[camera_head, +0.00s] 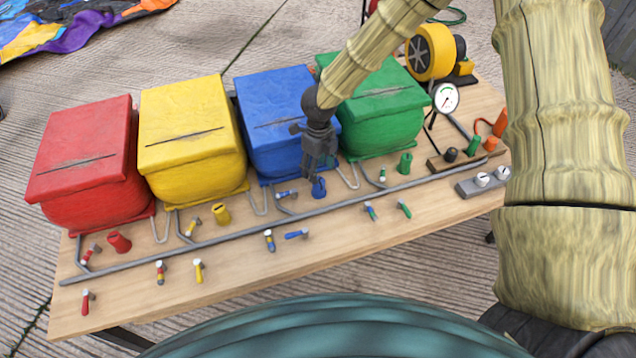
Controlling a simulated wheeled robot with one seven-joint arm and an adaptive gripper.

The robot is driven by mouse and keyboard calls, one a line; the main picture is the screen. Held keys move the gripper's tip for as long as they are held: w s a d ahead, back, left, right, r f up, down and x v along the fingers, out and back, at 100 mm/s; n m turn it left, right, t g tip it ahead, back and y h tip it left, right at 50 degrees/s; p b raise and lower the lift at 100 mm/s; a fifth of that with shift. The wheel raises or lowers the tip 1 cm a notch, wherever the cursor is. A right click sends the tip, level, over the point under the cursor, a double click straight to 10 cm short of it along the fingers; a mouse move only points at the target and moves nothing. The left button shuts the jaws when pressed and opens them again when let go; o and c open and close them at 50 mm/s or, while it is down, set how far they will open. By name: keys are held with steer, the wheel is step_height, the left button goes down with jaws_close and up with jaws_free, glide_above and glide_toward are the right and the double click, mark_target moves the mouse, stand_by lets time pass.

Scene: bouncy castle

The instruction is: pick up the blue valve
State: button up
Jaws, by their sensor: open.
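My gripper (319,172) points down in front of the blue box, with its dark fingers open. Just below the fingertips is a short blue cylinder-shaped piece (319,188), partly overlapped by them; I cannot tell if they touch it. A small blue-handled valve (287,194) sits on a pipe branch just left of it. Nearer the table's front edge lie a loose blue-handled piece (296,235) and a small piece with blue and yellow parts (268,240). Which of these is the blue valve is not clear from the picture.
Red (85,165), yellow (190,135), blue (275,120) and green (380,110) boxes line the back of the wooden table (230,262). A long grey pipe (230,238) runs in front. A gauge (445,98) and yellow blower (430,52) are at right.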

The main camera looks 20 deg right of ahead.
mark_target(319, 180)
steer(key=shift+s+f+p, duration=0.2)
steer(key=shift+f+p, duration=0.05)
steer(key=shift+f, duration=1.2)
steer(key=shift+s+f+p, duration=0.2)
steer(key=shift+f, duration=1.25)
steer(key=c, duration=1.1)
